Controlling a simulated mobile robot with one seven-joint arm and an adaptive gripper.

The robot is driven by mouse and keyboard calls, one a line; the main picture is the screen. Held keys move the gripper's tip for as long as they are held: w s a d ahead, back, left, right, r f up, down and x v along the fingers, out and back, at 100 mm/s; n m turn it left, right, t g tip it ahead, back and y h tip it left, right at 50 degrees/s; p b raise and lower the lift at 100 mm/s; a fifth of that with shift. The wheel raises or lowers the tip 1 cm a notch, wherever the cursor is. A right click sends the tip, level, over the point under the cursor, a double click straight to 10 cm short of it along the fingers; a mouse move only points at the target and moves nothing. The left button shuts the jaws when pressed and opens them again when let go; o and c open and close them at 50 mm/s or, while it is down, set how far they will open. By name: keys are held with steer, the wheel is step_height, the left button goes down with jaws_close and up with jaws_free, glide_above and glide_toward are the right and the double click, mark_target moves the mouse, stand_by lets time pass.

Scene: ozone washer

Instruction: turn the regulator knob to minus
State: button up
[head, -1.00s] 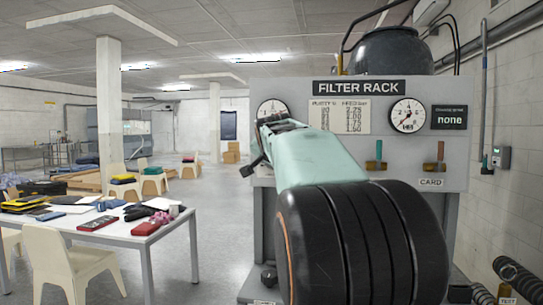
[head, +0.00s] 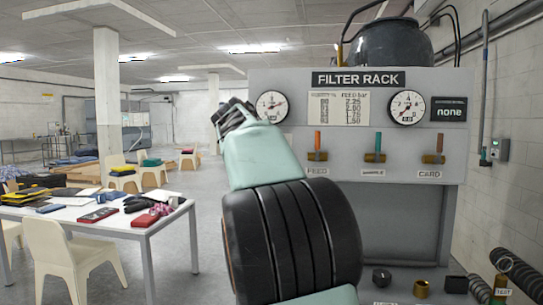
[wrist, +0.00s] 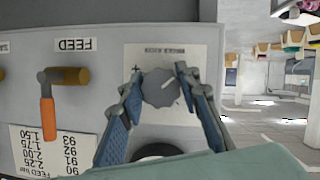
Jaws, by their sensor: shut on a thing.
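The regulator knob (wrist: 160,88) is a grey, many-sided dial on a pale label plate (wrist: 193,54) in the wrist view. A light pointer mark on its face points to the right and slightly up in that view. A plus sign shows on the plate left of the knob; I cannot make out a minus sign. My gripper (wrist: 159,80) has one finger on each side of the knob and is shut on it. In the head view my gripper (head: 232,114) is at the left edge of the filter rack (head: 455,150). The knob is hidden there.
The feed valve (wrist: 66,77) with its orange handle is beside the knob plate. The head view shows the sample valve (head: 374,155), card valve (head: 432,156) and two gauges.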

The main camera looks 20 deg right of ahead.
steer(key=shift+f+n, duration=0.1)
steer(key=shift+n, duration=0.3)
steer(key=o, duration=1.2)
steer(key=v, duration=1.2)
steer(key=shift+a, duration=0.15)
steer(key=shift+w, duration=0.1)
